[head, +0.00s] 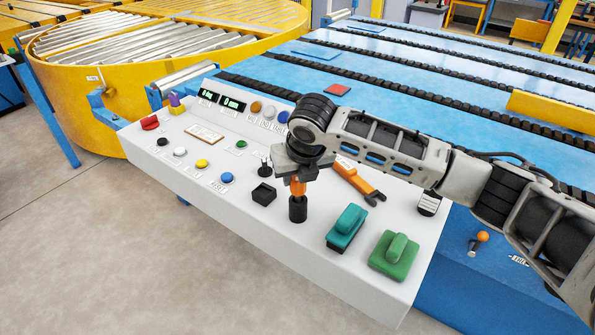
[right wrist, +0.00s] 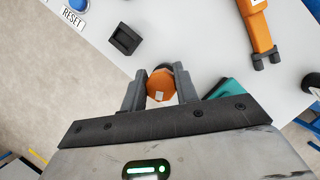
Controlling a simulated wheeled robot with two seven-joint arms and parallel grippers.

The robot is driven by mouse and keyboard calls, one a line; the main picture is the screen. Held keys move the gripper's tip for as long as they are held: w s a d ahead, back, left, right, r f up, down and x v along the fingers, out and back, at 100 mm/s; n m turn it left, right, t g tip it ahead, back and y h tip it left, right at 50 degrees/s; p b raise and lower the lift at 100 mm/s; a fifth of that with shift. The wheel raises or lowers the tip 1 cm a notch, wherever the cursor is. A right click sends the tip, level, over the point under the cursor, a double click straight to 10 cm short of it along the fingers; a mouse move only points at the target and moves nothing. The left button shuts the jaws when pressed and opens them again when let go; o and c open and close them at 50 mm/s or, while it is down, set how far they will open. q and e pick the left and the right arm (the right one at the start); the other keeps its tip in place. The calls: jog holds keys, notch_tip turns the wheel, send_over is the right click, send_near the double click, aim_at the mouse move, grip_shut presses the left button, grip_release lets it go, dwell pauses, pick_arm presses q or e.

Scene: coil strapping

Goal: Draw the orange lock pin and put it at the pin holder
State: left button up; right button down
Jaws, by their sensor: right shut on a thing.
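The orange lock pin (head: 298,187) is upright between the fingers of my right gripper (head: 298,171). Directly below its orange part is a black cylinder (head: 298,209) on the white console; I cannot tell whether the pin still sits in it. In the right wrist view the orange pin head (right wrist: 161,86) is between the two grey fingers. A small black open square box (head: 263,194) stands left of the pin, and it also shows in the right wrist view (right wrist: 125,39). It may be the pin holder. My left gripper is not in view.
On the white console (head: 258,236), an orange tool (head: 357,180) lies right of the pin. A teal handled block (head: 347,229) and a green one (head: 394,256) stand at the front right. Several buttons and two displays are at the left and back.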

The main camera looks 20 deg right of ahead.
jog(key=shift+f, duration=1.2)
jog(key=c, duration=1)
grip_release()
jog(key=v, duration=1.6)
jog(key=s+a+f+m+t+y, duration=0.1)
jog(key=a+f+m+y, duration=0.3)
jog(key=f+m, duration=0.45)
jog(key=s+a+f+m+t+y, duration=0.1)
jog(key=s+a+f+m+y, duration=0.1)
jog(key=a+f+m, duration=0.65)
jog(key=s+d+f+m+t+h, duration=0.3)
jog(key=s+d+f+m, duration=0.9)
jog(key=s+f+m, duration=0.3)
jog(key=shift+s+m+b, duration=0.4)
jog(key=shift+s+m, duration=0.1)
jog(key=shift+m, duration=0.3)
